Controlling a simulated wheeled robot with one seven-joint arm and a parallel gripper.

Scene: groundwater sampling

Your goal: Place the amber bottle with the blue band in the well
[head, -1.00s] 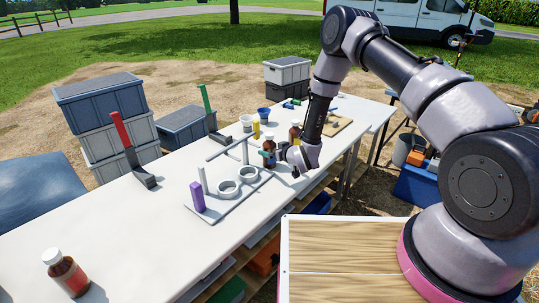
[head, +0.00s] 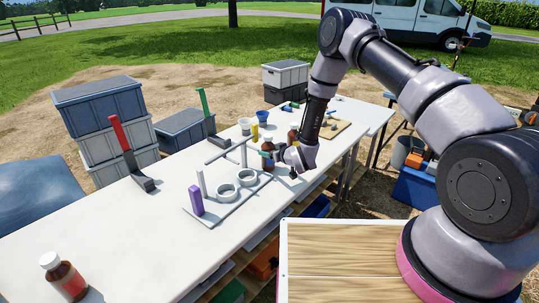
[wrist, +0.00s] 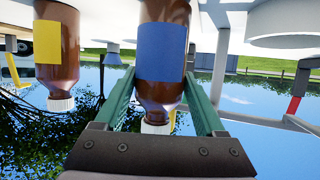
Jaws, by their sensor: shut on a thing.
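The amber bottle with the blue band (wrist: 160,55) is between the green fingers of my gripper (wrist: 165,95) in the wrist view, which shows it cap down. In the head view this bottle (head: 267,150) is upright and partly hidden by my gripper (head: 274,157), which is shut on it. I cannot tell whether its base touches the table. Two round white wells, a near one (head: 227,192) and a far one (head: 247,178), stand on a grey plate (head: 210,216) just left of the bottle. Both look empty.
A yellow-banded amber bottle (wrist: 57,45) stands close beside the held one. A red-labelled bottle (head: 64,277) is at the near left. Red (head: 127,145) and green (head: 205,110) uprights stand behind.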

